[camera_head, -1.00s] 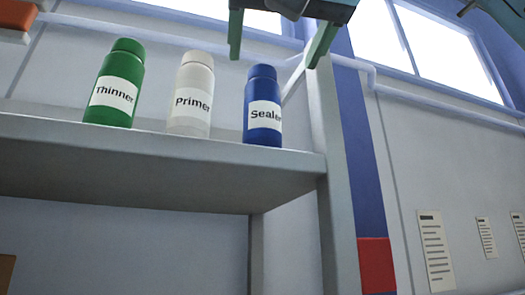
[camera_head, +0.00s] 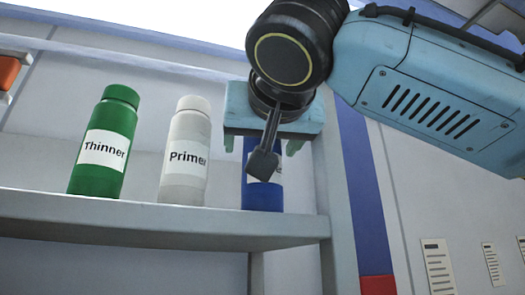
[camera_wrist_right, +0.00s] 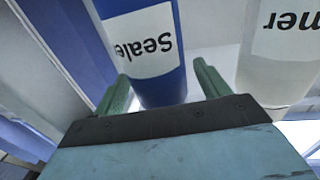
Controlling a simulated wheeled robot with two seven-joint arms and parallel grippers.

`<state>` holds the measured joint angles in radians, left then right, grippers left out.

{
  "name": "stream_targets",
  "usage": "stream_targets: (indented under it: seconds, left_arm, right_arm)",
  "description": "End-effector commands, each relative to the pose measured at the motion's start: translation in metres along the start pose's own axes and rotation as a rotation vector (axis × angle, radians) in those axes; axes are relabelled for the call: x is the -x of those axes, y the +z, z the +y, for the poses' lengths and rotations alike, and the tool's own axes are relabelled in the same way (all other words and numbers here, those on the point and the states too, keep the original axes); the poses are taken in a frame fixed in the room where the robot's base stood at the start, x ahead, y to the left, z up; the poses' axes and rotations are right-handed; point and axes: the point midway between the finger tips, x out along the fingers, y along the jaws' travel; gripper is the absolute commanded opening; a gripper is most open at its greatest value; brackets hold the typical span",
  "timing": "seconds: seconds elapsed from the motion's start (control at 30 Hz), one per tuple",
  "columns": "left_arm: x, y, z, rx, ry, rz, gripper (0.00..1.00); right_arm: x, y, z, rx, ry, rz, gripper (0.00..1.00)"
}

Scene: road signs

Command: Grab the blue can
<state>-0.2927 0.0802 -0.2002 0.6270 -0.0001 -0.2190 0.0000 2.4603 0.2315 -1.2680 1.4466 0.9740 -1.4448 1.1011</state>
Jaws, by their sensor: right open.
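The blue can (camera_head: 262,199), labelled Sealer, stands upright at the right end of a grey shelf (camera_head: 150,222). My right gripper (camera_head: 262,146) is in front of its upper part and hides much of it and its label. In the right wrist view the blue can (camera_wrist_right: 160,92) appears upside down, its label reading "Seale". The two green fingers of the right gripper (camera_wrist_right: 162,84) are apart, one on each side of the can's outline. I cannot tell whether they touch it. My left gripper is not in view.
A white Primer can (camera_head: 186,150) stands just left of the blue can, and it also shows in the right wrist view (camera_wrist_right: 285,65). A green Thinner can (camera_head: 104,142) is farther left. A shelf post (camera_head: 335,200) rises close on the right.

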Motion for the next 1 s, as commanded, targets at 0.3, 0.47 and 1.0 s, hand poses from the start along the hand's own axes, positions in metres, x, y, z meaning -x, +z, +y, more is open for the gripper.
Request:
stream_targets:
  seconds: [0.3,0.47,1.0]
  left_arm:
    - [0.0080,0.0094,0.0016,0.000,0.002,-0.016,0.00]
    - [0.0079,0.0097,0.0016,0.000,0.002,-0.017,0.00]
    - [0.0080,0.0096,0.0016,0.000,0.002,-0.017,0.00]
  right_arm:
    - [-0.0158,0.0009,0.0000,0.000,0.000,0.000,0.75]
    - [-0.0155,0.0009,0.0000,0.000,0.000,0.000,0.63]
    - [-0.0148,-0.0004,0.0002,-0.001,0.000,0.002,0.13]
